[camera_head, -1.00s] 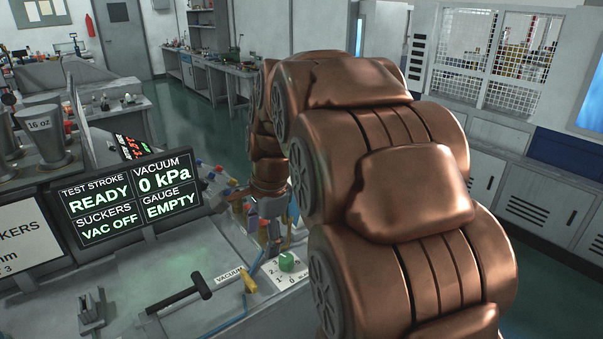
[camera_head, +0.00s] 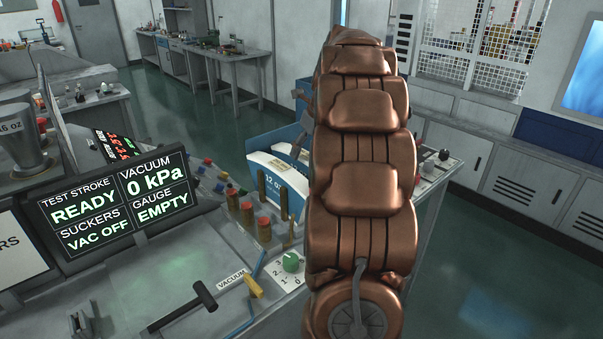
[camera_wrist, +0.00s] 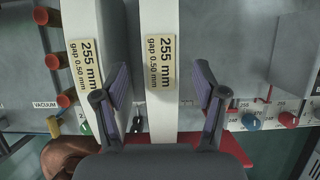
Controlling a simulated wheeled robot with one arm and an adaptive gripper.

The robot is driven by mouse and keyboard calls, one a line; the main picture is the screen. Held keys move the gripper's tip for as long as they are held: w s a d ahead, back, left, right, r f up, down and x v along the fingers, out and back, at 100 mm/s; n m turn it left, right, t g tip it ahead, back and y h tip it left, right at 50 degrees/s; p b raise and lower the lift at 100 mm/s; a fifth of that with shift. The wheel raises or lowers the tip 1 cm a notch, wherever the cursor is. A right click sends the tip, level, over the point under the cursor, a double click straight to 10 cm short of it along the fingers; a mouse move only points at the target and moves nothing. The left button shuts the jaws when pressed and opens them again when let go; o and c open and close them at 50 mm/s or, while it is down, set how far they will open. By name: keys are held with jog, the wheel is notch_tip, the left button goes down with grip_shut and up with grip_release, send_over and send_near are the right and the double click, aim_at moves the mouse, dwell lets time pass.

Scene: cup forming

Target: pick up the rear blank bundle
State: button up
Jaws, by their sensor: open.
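A front panel there reads "12 oz". My copper arm covers the right part of the holder, so I cannot tell which blanks are the rear bundle. My gripper (camera_wrist: 163,85) is open and empty in the wrist view. The right bar lies between the fingers; the left bar is by the left finger.
Brown posts with red tops (camera_head: 264,228) stand in front of the holder. A display (camera_head: 118,205) reads READY, 0 kPa, VAC OFF and EMPTY. Knobs (camera_wrist: 250,121) line a panel at right in the wrist view.

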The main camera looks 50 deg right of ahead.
aim_at(302, 163)
jog(key=shift+p+x, duration=1.1)
jog(key=shift+x, duration=2.05)
jog(key=shift+s+d, duration=0.1)
jog(key=shift+s, duration=0.05)
grip_shut()
